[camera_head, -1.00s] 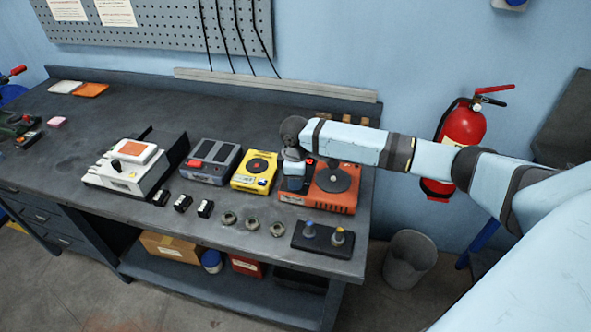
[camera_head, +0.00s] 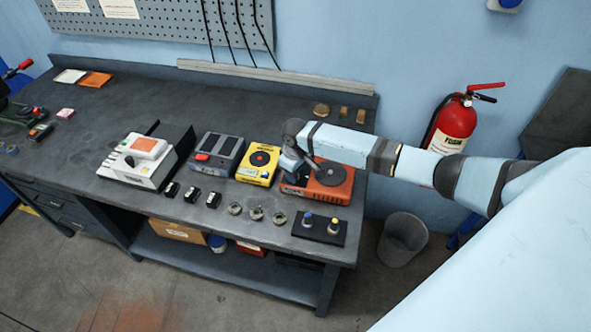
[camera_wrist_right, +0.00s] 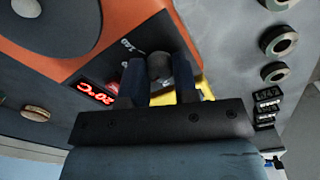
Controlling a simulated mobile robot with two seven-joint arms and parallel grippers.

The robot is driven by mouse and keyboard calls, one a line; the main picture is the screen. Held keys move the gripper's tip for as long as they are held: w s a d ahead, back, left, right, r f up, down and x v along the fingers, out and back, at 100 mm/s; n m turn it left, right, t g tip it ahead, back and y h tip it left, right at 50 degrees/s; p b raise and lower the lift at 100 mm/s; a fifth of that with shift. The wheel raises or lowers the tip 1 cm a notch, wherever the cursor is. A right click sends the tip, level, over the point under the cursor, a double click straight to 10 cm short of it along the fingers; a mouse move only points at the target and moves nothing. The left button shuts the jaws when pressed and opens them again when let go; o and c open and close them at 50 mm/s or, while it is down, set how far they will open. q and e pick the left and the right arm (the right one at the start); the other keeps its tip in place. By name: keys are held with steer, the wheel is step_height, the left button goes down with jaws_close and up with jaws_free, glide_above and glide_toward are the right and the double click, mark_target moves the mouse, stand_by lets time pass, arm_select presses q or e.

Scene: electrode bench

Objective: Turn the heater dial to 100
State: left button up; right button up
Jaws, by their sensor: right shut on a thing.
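The heater (camera_head: 325,195) is the orange box with a dark round plate (camera_head: 329,174), near the right end of the bench. My right gripper (camera_head: 291,166) is at the heater's left side, pointing down, and hides the dial in the head view. A red display (camera_wrist_right: 97,91) reads 20 °C. My left gripper is not in view.
A yellow device (camera_head: 258,164) stands just left of the heater, then a grey box (camera_head: 217,157) and a white device (camera_head: 140,163). A black pad (camera_head: 319,227) with two small knobs, and several rings (camera_head: 255,213), lie in front. The bench's left middle is clear.

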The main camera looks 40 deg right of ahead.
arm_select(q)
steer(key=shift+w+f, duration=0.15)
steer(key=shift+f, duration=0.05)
arm_select(e)
steer(key=o, duration=0.9)
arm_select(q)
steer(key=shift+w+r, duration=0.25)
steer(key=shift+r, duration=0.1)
arm_select(e)
steer(key=shift+r, duration=0.6)
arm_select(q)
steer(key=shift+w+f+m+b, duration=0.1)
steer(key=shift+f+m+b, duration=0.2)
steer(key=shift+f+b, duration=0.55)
arm_select(e)
step_height(320, 180, up, 13)
steer(key=shift+f, duration=0.15)
